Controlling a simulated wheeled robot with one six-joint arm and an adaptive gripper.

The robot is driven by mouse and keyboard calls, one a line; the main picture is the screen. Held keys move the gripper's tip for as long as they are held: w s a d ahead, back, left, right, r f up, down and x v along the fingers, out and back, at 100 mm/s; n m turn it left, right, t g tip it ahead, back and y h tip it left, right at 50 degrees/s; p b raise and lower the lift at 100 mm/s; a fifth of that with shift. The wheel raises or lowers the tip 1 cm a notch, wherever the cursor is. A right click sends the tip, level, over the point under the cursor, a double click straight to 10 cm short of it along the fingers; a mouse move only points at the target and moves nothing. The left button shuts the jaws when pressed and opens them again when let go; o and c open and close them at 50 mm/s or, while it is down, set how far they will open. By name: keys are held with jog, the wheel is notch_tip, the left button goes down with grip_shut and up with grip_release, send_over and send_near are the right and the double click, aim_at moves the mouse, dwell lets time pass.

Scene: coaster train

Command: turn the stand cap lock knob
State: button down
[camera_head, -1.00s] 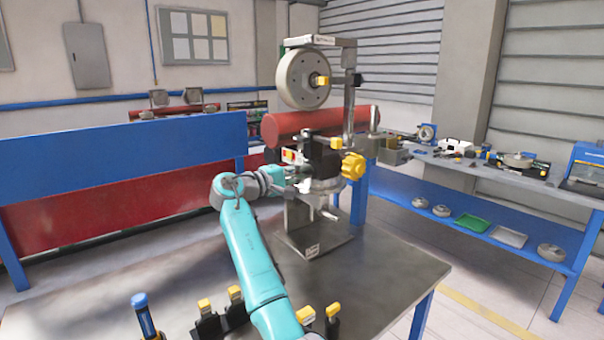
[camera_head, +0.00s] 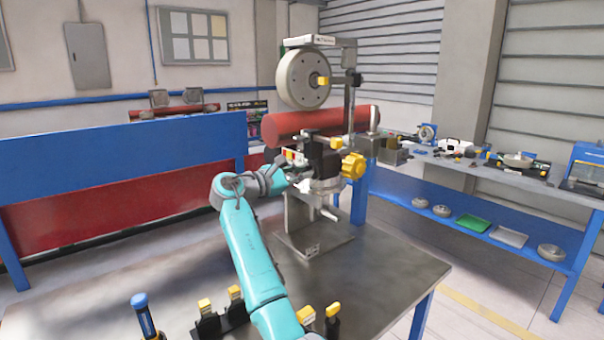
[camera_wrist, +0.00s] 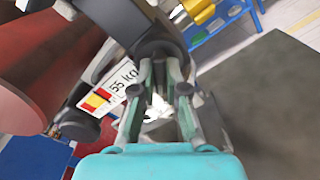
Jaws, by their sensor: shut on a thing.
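The stand (camera_head: 312,232) stands on the grey metal table, with a dark head, a white-and-red label and a yellow handwheel (camera_head: 353,165) on its right. My gripper (camera_head: 288,181) reaches the stand's left side, below the label. In the wrist view, my gripper (camera_wrist: 160,78) has its two fingers closed in on a small dark part at the stand head, which I take to be the lock knob (camera_wrist: 156,48). The fingers mostly hide its shape. The label reading "55 kg" (camera_wrist: 112,85) is just left of the fingers.
Yellow-topped tools and a blue-handled tool (camera_head: 143,313) stand at the table's front. A blue-framed bench (camera_head: 478,236) is at right. The table's right part is bare.

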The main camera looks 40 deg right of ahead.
jog(key=shift+n, duration=3.9)
jog(key=c, duration=1.2)
grip_release()
jog(key=shift+d, duration=0.1)
jog(key=a, duration=1.2)
jog(key=shift+s, duration=0.2)
